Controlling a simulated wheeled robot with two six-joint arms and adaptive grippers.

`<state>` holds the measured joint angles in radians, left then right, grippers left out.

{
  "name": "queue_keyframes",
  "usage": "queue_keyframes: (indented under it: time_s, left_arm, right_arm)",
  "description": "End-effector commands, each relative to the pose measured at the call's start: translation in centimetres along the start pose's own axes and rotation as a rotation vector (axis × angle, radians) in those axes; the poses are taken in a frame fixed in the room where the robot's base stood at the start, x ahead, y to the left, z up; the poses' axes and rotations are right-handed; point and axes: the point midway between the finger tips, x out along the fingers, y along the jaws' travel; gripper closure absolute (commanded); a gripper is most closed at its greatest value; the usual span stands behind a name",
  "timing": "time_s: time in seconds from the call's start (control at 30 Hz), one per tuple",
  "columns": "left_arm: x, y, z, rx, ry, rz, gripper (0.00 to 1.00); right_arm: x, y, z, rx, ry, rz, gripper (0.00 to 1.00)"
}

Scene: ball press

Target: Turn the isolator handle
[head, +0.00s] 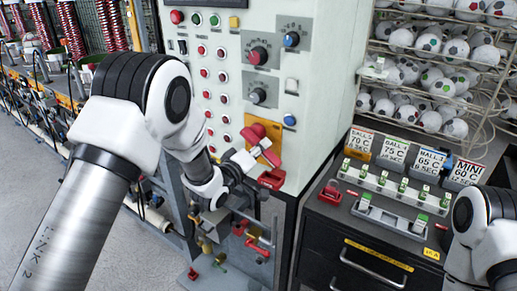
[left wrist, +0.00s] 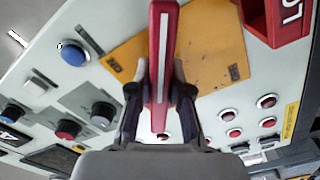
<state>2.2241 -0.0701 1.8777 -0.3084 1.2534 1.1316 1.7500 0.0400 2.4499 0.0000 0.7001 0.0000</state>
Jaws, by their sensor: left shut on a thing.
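The isolator handle (head: 264,142) is a red bar on an orange plate on the front of the pale control cabinet. In the left wrist view the handle (left wrist: 162,50) runs up and down the picture, with a pale stripe along it. The orange plate (left wrist: 215,45) behind it has small lettering near its edges. My left gripper (head: 256,156) is at the handle, and its two fingers (left wrist: 160,95) are shut on either side of it. The handle's pivot is hidden. Of my right arm only links show at the right edge; its gripper is out of view.
A red box (head: 271,179) is fixed just below the handle, and it also shows in the wrist view (left wrist: 290,18). Knobs and buttons (head: 258,55) cover the panel above. A dark drawer unit (head: 345,235) with signs on top stands right, before racks of footballs (head: 440,80).

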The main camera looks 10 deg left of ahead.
Motion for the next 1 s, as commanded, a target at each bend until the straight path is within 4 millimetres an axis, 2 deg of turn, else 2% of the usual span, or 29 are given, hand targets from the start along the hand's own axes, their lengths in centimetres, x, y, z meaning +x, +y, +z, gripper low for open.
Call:
queue_keyframes:
  time_s: [0.5, 0.7, 1.0]
  left_arm:
    - [0.0, 1.8, -0.6, -0.441, 0.000, -0.001, 1.00]
    - [0.0, 2.1, -0.7, -0.541, 0.000, -0.001, 1.00]
    - [0.0, 2.2, -0.8, -0.598, 0.000, -0.001, 1.00]
  right_arm:
    - [-1.9, 0.0, 0.0, 0.000, 0.000, 0.000, 0.28]
    - [-2.2, 0.0, 0.0, 0.000, 0.000, 0.000, 0.28]
    - [-2.4, 0.0, 0.0, 0.000, 0.000, 0.000, 0.28]
